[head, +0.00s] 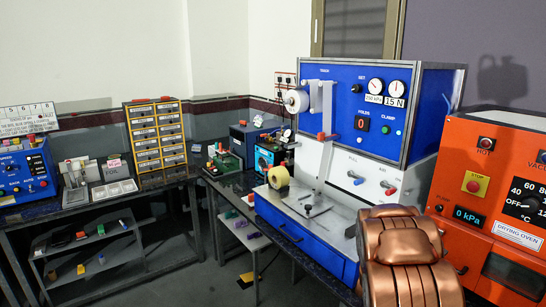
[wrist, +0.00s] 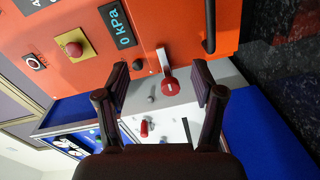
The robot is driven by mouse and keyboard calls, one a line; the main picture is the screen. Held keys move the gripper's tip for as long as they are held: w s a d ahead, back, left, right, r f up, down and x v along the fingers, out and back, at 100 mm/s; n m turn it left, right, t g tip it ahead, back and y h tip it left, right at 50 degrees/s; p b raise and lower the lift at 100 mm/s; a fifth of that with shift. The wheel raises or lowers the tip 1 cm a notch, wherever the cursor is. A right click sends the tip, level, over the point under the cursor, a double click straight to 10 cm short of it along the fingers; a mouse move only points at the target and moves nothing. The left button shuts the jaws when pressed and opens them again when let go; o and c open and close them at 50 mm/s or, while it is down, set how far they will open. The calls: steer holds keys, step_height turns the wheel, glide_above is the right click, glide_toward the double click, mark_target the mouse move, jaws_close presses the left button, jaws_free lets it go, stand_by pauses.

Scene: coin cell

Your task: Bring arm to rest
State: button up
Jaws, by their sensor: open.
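My gripper (wrist: 161,82) shows in the wrist view with its two dark fingers spread wide and nothing held between them. A red round knob on a pale lever (wrist: 168,85) shows in the gap between the fingers, beyond the fingertips at the orange oven's edge. I cannot tell the distance to it, but no finger visibly touches it. In the head view a copper-coloured link of my arm (head: 407,262) fills the lower right, in front of the blue machine and the oven. My gripper is not visible there.
The orange drying oven (head: 470,195) stands at the right, close to my arm. A drawer rack (head: 157,135) and blue box (head: 25,172) are at left.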

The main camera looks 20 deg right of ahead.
steer(key=w+a+f+m+t+y, duration=0.1)
steer(key=w+a+y, duration=0.3)
steer(key=a, duration=0.4)
steer(key=w+a+t+y, duration=0.1)
steer(key=w+a+y, duration=0.35)
steer(key=a, duration=0.35)
steer(key=s+a+y, duration=0.2)
steer(key=a+y, duration=0.3)
steer(key=a, duration=1.3)
steer(key=s+a+r+g+y, duration=0.3)
steer(key=s+a+g+y, duration=0.15)
steer(key=s+a, duration=0.85)
steer(key=s+a+r+g, duration=0.1)
steer(key=s+r+g, duration=0.1)
steer(key=s, duration=0.6)
steer(key=s+a+r+g+h, duration=0.1)
steer(key=s+a+g, duration=0.1)
steer(key=s, duration=0.7)
steer(key=shift+s+r+g, duration=0.15)
steer(key=shift+r+g, duration=0.2)
